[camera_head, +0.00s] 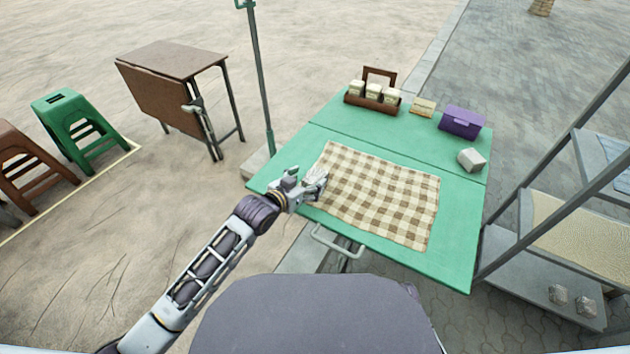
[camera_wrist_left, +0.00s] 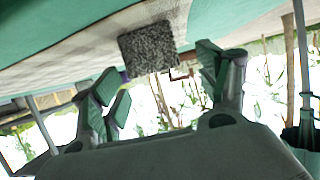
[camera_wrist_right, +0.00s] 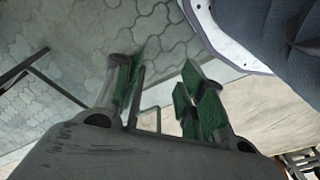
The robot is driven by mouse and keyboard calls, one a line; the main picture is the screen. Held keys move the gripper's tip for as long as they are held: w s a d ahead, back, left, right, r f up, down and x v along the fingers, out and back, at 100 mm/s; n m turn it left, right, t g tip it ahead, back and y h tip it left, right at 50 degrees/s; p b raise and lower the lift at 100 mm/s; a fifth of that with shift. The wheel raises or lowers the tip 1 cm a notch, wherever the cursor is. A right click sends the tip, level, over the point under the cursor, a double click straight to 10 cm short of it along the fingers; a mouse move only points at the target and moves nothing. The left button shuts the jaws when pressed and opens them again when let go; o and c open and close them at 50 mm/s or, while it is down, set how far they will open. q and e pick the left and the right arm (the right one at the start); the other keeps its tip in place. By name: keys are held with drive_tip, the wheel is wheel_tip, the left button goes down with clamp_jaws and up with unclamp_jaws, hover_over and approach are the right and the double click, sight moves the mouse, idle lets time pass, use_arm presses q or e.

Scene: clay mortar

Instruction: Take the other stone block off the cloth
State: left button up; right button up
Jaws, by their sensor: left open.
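The checked brown and cream cloth (camera_head: 385,195) lies on the green table (camera_head: 455,255). One grey stone block (camera_wrist_left: 148,48) sits on the cloth near its left edge; the left wrist view shows it upside down, just beyond my fingers. In the head view my left gripper (camera_head: 304,183) is at the cloth's left edge and partly hides this block. My left gripper (camera_wrist_left: 160,80) is open, its fingers apart and the block not clearly between them. My right gripper (camera_wrist_right: 160,92) is open and empty over paving.
A brown caddy with jars (camera_head: 372,104), a small tan box (camera_head: 423,107) and a purple box (camera_head: 461,122) stand along the table's back. A green pole (camera_head: 262,80) rises at the table's left corner. Metal shelves (camera_head: 560,225) stand at the right.

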sight(312, 179)
use_arm(q)
drive_tip(key=shift+w+d+f, duration=0.15)
drive_tip(key=shift+w+d, duration=0.1)
drive_tip(key=b+x, duration=0.1)
drive_tip(key=x, duration=0.1)
drive_tip(key=shift+w+d+f, duration=0.1)
drive_tip(key=shift+w+d, duration=0.05)
drive_tip(key=shift+d, duration=0.05)
drive_tip(key=shift+w+d+f, duration=0.25)
drive_tip(key=shift+w+d, duration=0.05)
drive_tip(key=shift+w, duration=0.15)
use_arm(e)
drive_tip(key=r, duration=0.3)
drive_tip(key=shift+w+a+r, duration=0.1)
drive_tip(key=shift+w+a, duration=0.05)
drive_tip(key=shift+a, duration=0.2)
drive_tip(key=shift+w+r+t, duration=0.1)
drive_tip(key=shift+w+t, duration=0.1)
drive_tip(key=shift+t, duration=0.1)
use_arm(q)
drive_tip(key=shift+c, duration=0.4)
drive_tip(key=c, duration=1.2)
drive_tip(key=shift+w+r, duration=0.1)
drive_tip(key=shift+c, duration=0.7)
